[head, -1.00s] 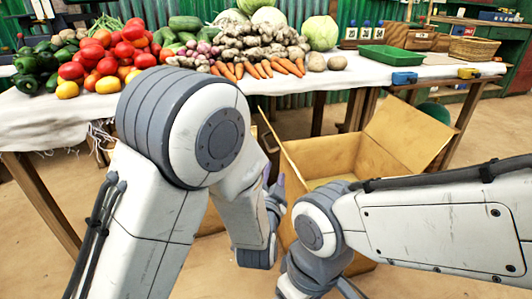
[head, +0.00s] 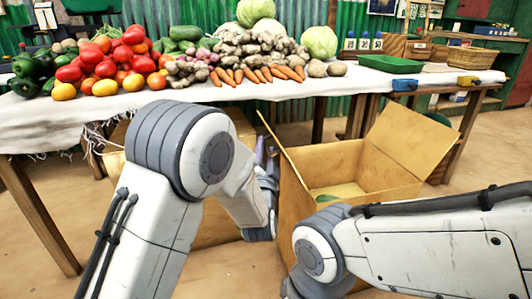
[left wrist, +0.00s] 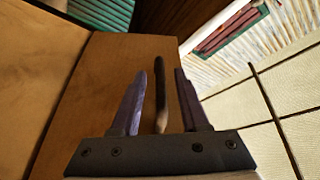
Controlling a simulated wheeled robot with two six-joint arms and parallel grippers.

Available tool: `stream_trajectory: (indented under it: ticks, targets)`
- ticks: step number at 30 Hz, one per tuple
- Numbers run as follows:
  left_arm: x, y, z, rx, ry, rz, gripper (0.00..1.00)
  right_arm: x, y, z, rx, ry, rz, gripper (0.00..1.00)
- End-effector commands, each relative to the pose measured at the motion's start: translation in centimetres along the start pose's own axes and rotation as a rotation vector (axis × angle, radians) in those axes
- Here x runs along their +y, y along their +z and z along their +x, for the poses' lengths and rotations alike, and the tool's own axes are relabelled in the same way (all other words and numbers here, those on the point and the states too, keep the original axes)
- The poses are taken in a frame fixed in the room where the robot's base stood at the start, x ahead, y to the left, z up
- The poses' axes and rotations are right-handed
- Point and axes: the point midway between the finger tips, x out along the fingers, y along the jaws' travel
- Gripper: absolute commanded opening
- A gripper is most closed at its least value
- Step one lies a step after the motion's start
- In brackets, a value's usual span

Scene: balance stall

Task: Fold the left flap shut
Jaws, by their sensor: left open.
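The open cardboard box (head: 292,215) stands on the floor in front of the table in the head view. Its left flap (head: 271,132) stands up, seen nearly edge-on. My left gripper (head: 266,156) is just left of this flap, fingers pointing up, partly hidden by my arm. In the left wrist view the fingers (left wrist: 162,105) are apart, with a thin brown strip between them. I cannot tell whether that strip is the flap's edge or whether they touch it. A brown cardboard panel (left wrist: 105,95) fills the left of that view. My right gripper is out of view below my right arm.
The right flap (head: 398,140) of the box is open, leaning outward. A green item (head: 328,198) lies inside. The table (head: 190,98) behind holds vegetables, a green tray (head: 390,64) and a basket (head: 473,57). Another cardboard box (head: 205,232) is behind my left arm.

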Motion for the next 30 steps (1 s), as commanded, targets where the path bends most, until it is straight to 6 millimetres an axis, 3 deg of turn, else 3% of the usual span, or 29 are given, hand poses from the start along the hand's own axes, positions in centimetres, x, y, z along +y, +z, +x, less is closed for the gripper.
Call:
stream_trajectory:
  ticks: [11,14,15,30]
  targets:
    - [-0.08,-0.03,0.69,0.0,0.0,0.001,0.45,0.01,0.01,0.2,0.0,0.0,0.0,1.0]
    - [-0.07,-0.03,0.68,0.0,0.0,0.0,0.06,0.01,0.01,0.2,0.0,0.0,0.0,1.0]
    - [-0.07,-0.03,0.67,0.0,0.0,0.0,0.0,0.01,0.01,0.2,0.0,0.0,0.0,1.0]
    - [-0.08,-0.04,0.65,0.0,-0.001,0.0,0.0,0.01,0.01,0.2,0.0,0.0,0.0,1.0]
